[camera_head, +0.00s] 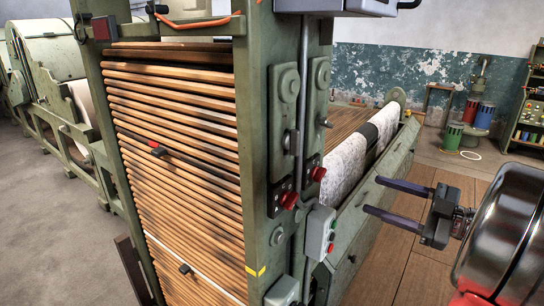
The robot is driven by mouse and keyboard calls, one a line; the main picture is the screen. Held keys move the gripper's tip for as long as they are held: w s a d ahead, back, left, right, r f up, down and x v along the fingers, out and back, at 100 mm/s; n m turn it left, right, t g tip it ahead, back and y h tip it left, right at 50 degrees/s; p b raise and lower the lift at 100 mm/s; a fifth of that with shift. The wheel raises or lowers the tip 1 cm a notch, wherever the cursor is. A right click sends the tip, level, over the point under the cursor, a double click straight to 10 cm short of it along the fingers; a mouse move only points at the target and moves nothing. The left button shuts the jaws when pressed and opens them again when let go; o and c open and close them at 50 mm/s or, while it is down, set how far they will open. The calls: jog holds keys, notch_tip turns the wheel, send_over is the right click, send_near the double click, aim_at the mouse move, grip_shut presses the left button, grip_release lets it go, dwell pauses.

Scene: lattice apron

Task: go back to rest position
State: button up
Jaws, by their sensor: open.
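My gripper (382,199) shows at the right, reaching leftward from my arm at the right edge. Its two dark, purplish fingers are spread apart with an empty gap between them. The finger tips appear in front of the green side of the machine's trough, next to the white patterned cloth roll (350,172). I cannot tell whether the tips touch the machine. Nothing is held.
A tall green machine frame (256,150) with wooden slats (185,150) fills the middle. A control box (320,232) with buttons sticks out near my gripper. Coloured drums (452,136) and a shelf (530,105) stand at the back right. The floor (390,265) below my gripper looks clear.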

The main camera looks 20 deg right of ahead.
jog(key=w+a+f+m+g, duration=0.1)
jog(key=a+f+m+g, duration=0.2)
jog(key=a, duration=0.6)
jog(key=w+a+f+g, duration=0.15)
jog(key=a+g, duration=0.25)
jog(key=a, duration=0.4)
jog(key=s+a+f+m+g+h, duration=0.2)
jog(key=s+a+f+m+h, duration=0.4)
jog(key=s+a+m+h, duration=0.3)
jog(key=shift+s+a+f+g, duration=0.2)
jog(key=shift+s+a+g, duration=0.15)
jog(key=shift+a, duration=1.85)
jog(key=shift+w, duration=0.1)
jog(key=shift+c, duration=0.7)
dwell(0.4)
